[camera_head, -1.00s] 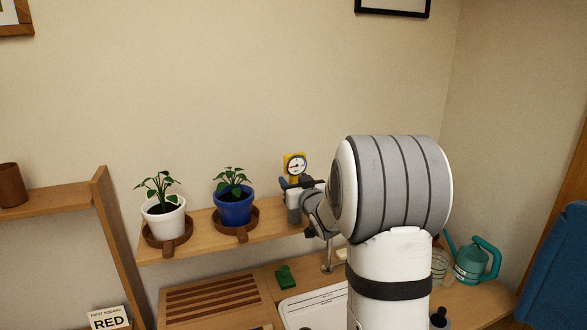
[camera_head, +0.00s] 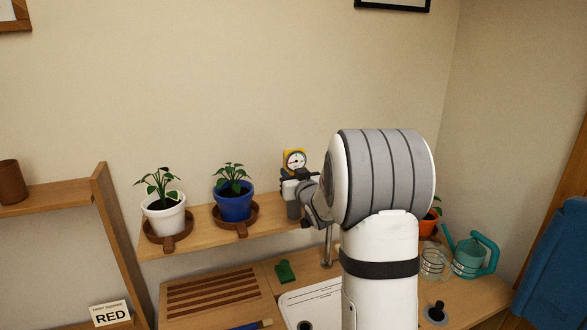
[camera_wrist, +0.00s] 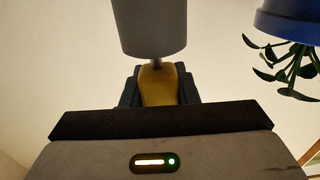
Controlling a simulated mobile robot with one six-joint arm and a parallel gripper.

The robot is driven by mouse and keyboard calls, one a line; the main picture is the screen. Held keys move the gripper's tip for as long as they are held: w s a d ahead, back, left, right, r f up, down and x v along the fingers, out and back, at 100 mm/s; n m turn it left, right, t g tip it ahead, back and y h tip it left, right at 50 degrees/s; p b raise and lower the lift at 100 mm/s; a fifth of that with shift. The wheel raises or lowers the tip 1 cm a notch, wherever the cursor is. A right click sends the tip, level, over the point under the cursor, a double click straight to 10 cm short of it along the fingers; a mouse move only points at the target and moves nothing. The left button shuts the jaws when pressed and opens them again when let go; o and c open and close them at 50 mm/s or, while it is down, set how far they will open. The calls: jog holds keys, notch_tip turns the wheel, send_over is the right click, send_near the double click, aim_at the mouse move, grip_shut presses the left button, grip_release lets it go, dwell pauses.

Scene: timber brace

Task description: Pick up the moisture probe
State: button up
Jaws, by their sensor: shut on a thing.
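The moisture probe (camera_head: 294,160) is yellow with a round white dial, upright above the right end of the plant shelf. My gripper (camera_head: 299,177) is shut on it just below the dial. In the wrist view, the yellow body of the probe (camera_wrist: 157,86) sits between the dark fingers of my gripper (camera_wrist: 158,92). A short thin shaft shows between the yellow body and a grey cylinder (camera_wrist: 149,25). That cylinder (camera_head: 293,210) stands below my gripper in the head view. The shaft's lower end is hidden, and I cannot tell how deep it sits.
A blue pot (camera_head: 234,207) and a white pot (camera_head: 164,221) with plants stand on the shelf (camera_head: 200,235), left of the probe. A slatted board (camera_head: 210,297) lies on the bench below. An orange pot (camera_head: 429,222), glass jar (camera_head: 433,264) and teal watering can (camera_head: 473,256) stand right.

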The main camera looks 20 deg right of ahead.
jog(key=shift+c, duration=0.8)
jog(key=shift+r, duration=0.15)
notch_tip(320, 180, up, 10)
jog(key=b, duration=0.1)
jog(key=o, duration=0.4)
jog(key=c, duration=0.4)
jog(key=shift+o, duration=0.2)
